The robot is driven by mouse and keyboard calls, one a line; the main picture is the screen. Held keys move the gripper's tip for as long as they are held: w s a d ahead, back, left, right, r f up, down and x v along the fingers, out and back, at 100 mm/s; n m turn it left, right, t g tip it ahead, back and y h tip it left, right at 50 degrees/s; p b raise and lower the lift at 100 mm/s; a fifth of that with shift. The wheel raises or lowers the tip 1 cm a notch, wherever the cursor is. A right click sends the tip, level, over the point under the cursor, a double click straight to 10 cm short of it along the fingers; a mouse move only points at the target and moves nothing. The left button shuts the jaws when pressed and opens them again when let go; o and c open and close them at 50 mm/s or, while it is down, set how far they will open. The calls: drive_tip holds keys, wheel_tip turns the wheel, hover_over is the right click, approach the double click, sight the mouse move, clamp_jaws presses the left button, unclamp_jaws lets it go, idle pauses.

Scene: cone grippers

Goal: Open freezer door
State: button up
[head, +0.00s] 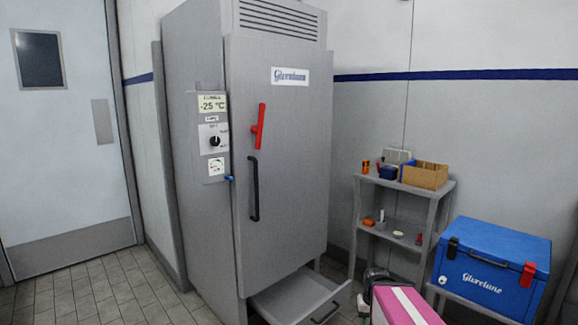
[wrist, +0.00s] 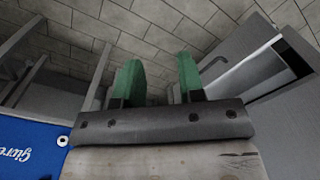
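The tall grey freezer (head: 200,120) stands in the middle of the head view. Its front door (head: 290,170) looks shut. A red latch lever (head: 260,127) sits on the door's upper left, tilted slightly. A long black vertical handle (head: 254,188) is below it, near the door's left edge. My gripper (wrist: 158,75) has two green fingers set apart with nothing between them in the wrist view. It points toward the tiled floor, away from the door handle. I cannot make out its fingers in the head view.
An open grey drawer (head: 300,297) juts out below the door; it also shows in the wrist view (wrist: 250,72). A grey shelf (head: 436,190) with small items and a blue cooler box (head: 490,262) stand to the right. A white door (head: 70,130) is at left.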

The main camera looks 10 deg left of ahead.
drive_tip(key=w+a+r+n+y, duration=0.1)
drive_tip(key=w+a, duration=0.1)
drive_tip(key=a, duration=0.1)
drive_tip(key=w+a+r+n+t+y, duration=0.1)
drive_tip(key=w+a+r, duration=0.1)
drive_tip(key=w+a, duration=0.1)
drive_tip(key=w+a+r+n+t+y, duration=0.1)
drive_tip(key=w+a+r+y, duration=0.1)
drive_tip(key=a, duration=0.2)
drive_tip(key=shift+w+a+r+n, duration=0.2)
drive_tip(key=shift+w+n, duration=0.1)
drive_tip(key=shift+w, duration=0.1)
drive_tip(key=w+a+r+n+t+y, duration=0.2)
drive_tip(key=w+a+r+n+y, duration=0.15)
drive_tip(key=a+r, duration=0.55)
drive_tip(key=w+a+r+n+t+y, duration=0.25)
drive_tip(key=w+a+r+y, duration=0.35)
drive_tip(key=r, duration=0.5)
drive_tip(key=w+a+r+n+t+y, duration=0.2)
drive_tip(key=w+a+r, duration=0.1)
drive_tip(key=a+r, duration=0.65)
drive_tip(key=x, duration=1)
drive_tip(key=shift+w+d+r, duration=0.2)
drive_tip(key=shift+w+r, duration=0.1)
clamp_jaws()
